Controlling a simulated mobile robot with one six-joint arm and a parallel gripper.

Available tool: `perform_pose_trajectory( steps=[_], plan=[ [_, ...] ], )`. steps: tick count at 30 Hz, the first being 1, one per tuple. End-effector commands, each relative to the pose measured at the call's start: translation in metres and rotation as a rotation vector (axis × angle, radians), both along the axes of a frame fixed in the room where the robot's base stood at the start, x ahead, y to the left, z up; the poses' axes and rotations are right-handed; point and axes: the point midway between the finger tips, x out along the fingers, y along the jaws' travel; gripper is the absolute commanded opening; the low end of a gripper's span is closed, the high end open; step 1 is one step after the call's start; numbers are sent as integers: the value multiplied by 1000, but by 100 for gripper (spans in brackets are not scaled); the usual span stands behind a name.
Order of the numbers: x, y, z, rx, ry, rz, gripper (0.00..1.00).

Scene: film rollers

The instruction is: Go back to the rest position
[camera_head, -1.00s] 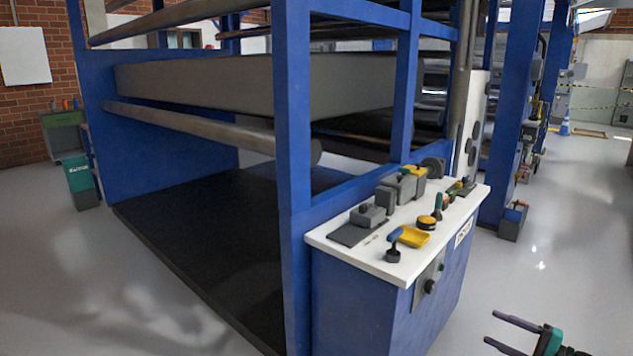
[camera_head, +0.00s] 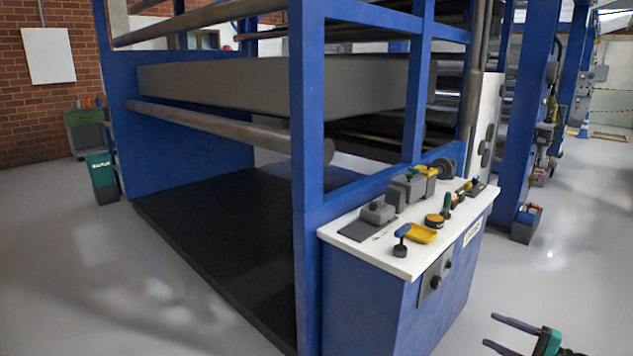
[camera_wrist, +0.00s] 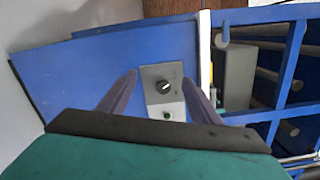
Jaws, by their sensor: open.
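My gripper (camera_head: 506,334) is at the lower right of the head view, its two dark fingers spread apart with nothing between them. It is over the floor, to the right of the blue control cabinet (camera_head: 365,300) and apart from it. In the wrist view, my gripper (camera_wrist: 158,90) shows its two purple-grey fingers open. Between and beyond them is a grey panel (camera_wrist: 160,103) with dark knobs on the cabinet's blue face. Most of my arm is outside the head view.
The cabinet's white top (camera_head: 365,250) carries a yellow tray (camera_head: 421,234), a blue-handled tool (camera_head: 401,238) and several small items. The blue roller frame (camera_head: 308,170) stands behind it. A green bin (camera_head: 101,172) is at far left. Grey floor (camera_head: 570,265) is clear on the right.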

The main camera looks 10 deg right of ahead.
Motion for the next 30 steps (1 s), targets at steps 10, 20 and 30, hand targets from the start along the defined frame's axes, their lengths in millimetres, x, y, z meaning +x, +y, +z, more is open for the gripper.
perform_pose_trajectory(
  steps=[10, 20, 30],
  plan=[
    [46, 71, -4, 33, 20, 117, 58],
    [82, 198, -26, 64, 94, 302, 58],
    [77, 336, -66, 30, 242, 502, 58]
  ],
)
